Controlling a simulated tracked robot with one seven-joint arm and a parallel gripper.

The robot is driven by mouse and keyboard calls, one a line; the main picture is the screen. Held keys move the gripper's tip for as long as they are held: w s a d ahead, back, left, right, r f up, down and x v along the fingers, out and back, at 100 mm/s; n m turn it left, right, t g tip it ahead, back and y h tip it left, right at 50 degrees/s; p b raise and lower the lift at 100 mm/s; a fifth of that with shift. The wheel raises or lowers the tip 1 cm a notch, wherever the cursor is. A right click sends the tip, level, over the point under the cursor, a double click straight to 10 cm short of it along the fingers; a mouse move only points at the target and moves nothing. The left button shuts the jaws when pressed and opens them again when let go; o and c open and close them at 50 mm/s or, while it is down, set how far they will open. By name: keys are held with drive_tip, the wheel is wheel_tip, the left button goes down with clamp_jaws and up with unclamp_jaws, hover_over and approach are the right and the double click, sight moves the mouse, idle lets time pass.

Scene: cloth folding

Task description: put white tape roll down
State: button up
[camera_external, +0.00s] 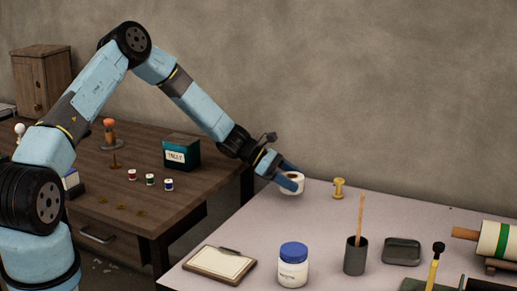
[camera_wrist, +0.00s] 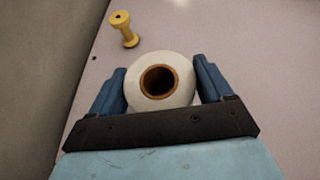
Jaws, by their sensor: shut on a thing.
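The white tape roll (camera_external: 293,184) has a brown core and is at the far left part of the pale table, near the wall. My gripper (camera_external: 289,178) is shut on it, with one blue finger at each side. In the wrist view the roll (camera_wrist: 160,102) sits between the two blue fingers of my gripper (camera_wrist: 160,88), its core opening facing the camera. The roll is upright with its hole facing up. I cannot tell whether its underside touches the table or is slightly above it.
A yellow spool (camera_external: 339,188) stands just right of the roll; it also shows in the wrist view (camera_wrist: 124,29). A clipboard (camera_external: 219,264), a blue-lidded jar (camera_external: 293,266), a cup with a stick (camera_external: 356,256) and a dark tray (camera_external: 402,252) are nearer the front. The table between is clear.

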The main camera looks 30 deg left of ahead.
sight(293, 201)
drive_tip(key=shift+w+f, duration=0.2)
drive_tip(key=shift+f, duration=0.05)
drive_tip(key=shift+w+f, duration=0.1)
drive_tip(key=shift+f, duration=1.5)
drive_tip(key=o, duration=1)
drive_tip(key=shift+c, duration=0.2)
